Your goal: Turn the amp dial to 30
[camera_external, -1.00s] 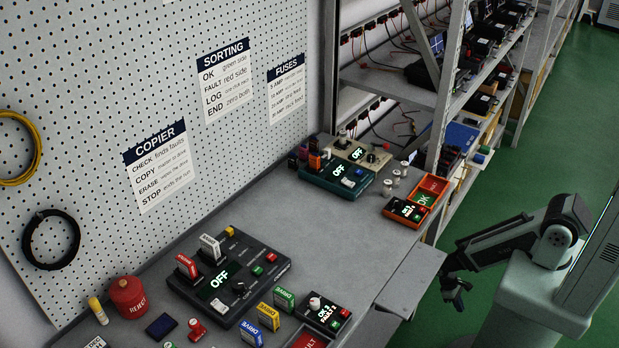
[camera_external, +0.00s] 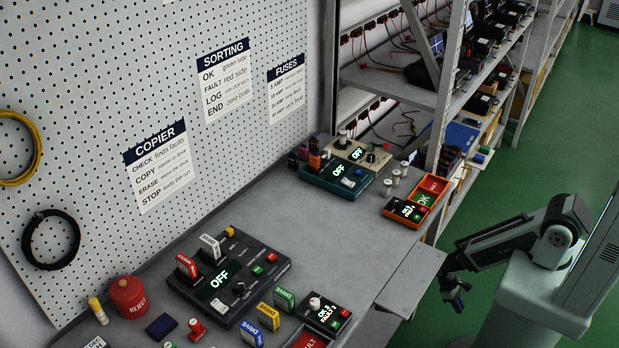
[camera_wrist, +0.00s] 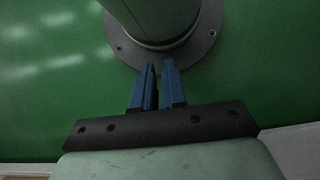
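A beige box (camera_external: 381,151) with a lit OFF display and a dark round dial (camera_external: 371,158) stands at the back of the bench, below the FUSES sheet. It may carry the amp dial, but its markings are too small to read. A teal box (camera_external: 330,184) with another OFF display stands in front of it. My gripper (camera_external: 457,300) hangs off the bench's right side, far from both boxes. In the wrist view, my gripper's blue fingers (camera_wrist: 159,68) are a narrow gap apart, with nothing between them. The dial is not in the wrist view.
White fuses (camera_external: 387,187) stand beside the teal box, near an orange tray (camera_external: 386,212). A black copier unit (camera_external: 268,258), drives and a red reject pot (camera_external: 128,296) occupy the front. The bench middle is clear. A shelf rack (camera_external: 440,100) rises behind the boxes.

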